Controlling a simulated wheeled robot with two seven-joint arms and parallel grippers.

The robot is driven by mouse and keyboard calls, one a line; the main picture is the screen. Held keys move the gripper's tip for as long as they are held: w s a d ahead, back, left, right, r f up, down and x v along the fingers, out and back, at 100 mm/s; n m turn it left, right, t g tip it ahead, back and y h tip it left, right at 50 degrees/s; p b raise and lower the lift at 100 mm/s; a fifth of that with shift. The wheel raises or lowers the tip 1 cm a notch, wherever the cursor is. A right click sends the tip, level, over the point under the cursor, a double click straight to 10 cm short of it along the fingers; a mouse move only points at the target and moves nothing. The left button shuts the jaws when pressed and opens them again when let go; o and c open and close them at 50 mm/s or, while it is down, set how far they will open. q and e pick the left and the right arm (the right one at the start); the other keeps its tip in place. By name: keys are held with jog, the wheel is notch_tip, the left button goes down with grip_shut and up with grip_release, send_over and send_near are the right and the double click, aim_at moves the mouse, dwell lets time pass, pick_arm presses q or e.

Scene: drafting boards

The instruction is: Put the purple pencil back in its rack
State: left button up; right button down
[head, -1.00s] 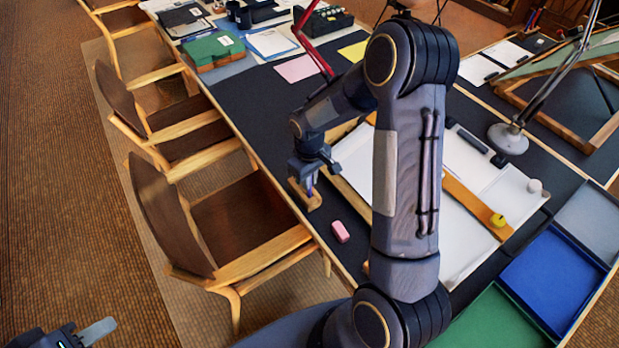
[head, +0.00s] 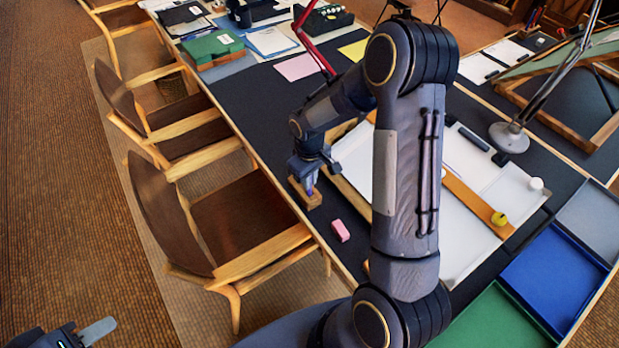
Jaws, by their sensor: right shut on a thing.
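The purple pencil (head: 310,190) shows as a small purple bit below the fingers of my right gripper (head: 309,182). The gripper is shut on it, over the small wooden rack (head: 305,197) at the table's edge. The pencil's lower end is at the rack's top; I cannot tell how deep it sits in a hole. The rest of the pencil is hidden by the gripper. My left gripper (head: 92,334) is low in the left corner, over the floor, far from the rack. Only part of it shows, so its opening is unclear.
A pink eraser (head: 340,231) lies near the rack. A drawing board with white paper (head: 357,160) is beside it, partly behind my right arm. Blue (head: 556,275) and green (head: 497,322) trays are at the right. Chairs (head: 225,230) line the table's left edge.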

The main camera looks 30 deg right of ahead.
jog(key=shift+f, duration=0.15)
jog(key=c, duration=1.4)
grip_release()
jog(key=shift+o, duration=0.2)
jog(key=shift+r+b, duration=0.35)
jog(key=shift+r, duration=3.6)
jog(key=s+a+r+m+t+y, duration=0.2)
jog(key=s+r+m+t, duration=0.1)
jog(key=s+r, duration=0.75)
jog(key=s+a+m+t+y, duration=0.1)
jog(key=s+a, duration=0.1)
jog(key=s, duration=0.3)
jog(key=s+a+r+t, duration=0.1)
jog(key=s+a, duration=0.2)
jog(key=s, duration=0.3)
jog(key=shift+s+a+r+m+t+y, duration=0.15)
jog(key=shift+s+r+m+t+y, duration=0.15)
jog(key=shift+m+y, duration=0.1)
